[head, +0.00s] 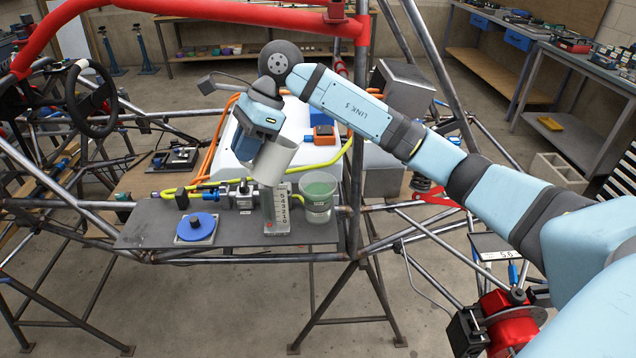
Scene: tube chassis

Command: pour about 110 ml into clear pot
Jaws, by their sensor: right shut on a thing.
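My right gripper (250,145) comes down from the upper middle of the head view and is shut on a light grey cup (275,162). The cup is tilted, and its inside cannot be seen. The clear pot (318,200) stands upright on the dark shelf plate, to the right of and below the cup. Its upper part looks greenish; how much it holds I cannot tell. A clear upright gauge with a number scale (281,212) stands just left of the pot, below the cup. No stream of liquid is visible. My left gripper is not in view.
The dark shelf plate (150,228) sits in the tube chassis. A blue round disc (196,227) lies on its left part, with a small valve-like fitting (243,194) behind. A yellow hose (338,163) runs behind the pot. A chassis upright (355,200) stands close right.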

